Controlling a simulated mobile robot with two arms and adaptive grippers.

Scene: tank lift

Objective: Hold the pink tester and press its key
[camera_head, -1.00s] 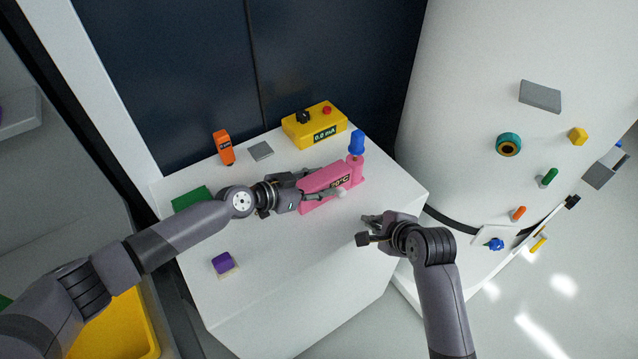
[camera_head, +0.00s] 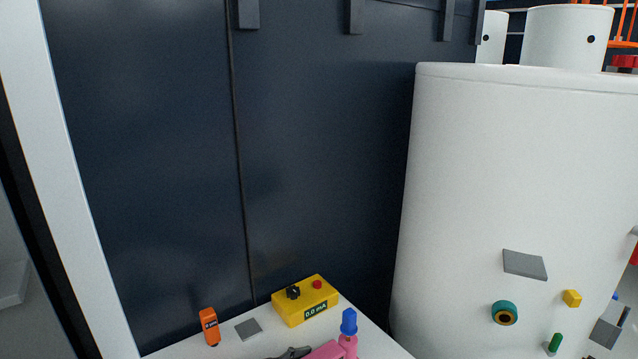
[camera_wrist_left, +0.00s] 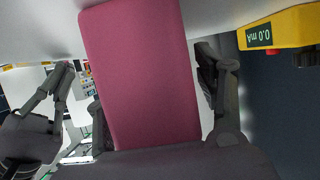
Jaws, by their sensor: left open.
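The pink tester (camera_head: 326,351) shows only at the bottom edge of the head view, with a blue knob (camera_head: 349,322) on its pink post. Its key and display are out of view. In the left wrist view the pink body (camera_wrist_left: 143,60) fills the middle. My left gripper (camera_wrist_left: 155,100) is open, one finger on each side of the body; whether they touch it I cannot tell. A bit of it (camera_head: 291,353) shows at the bottom of the head view. My right gripper (camera_wrist_left: 62,85) is at the left of the wrist view, apart from the tester, its opening unclear.
A yellow 0.0 mA box (camera_head: 306,300) stands behind the tester; it also shows in the wrist view (camera_wrist_left: 285,28). An orange device (camera_head: 210,326) and grey plate (camera_head: 248,329) are to its left on the white tabletop (camera_head: 180,349). A large white tank (camera_head: 500,180) stands right.

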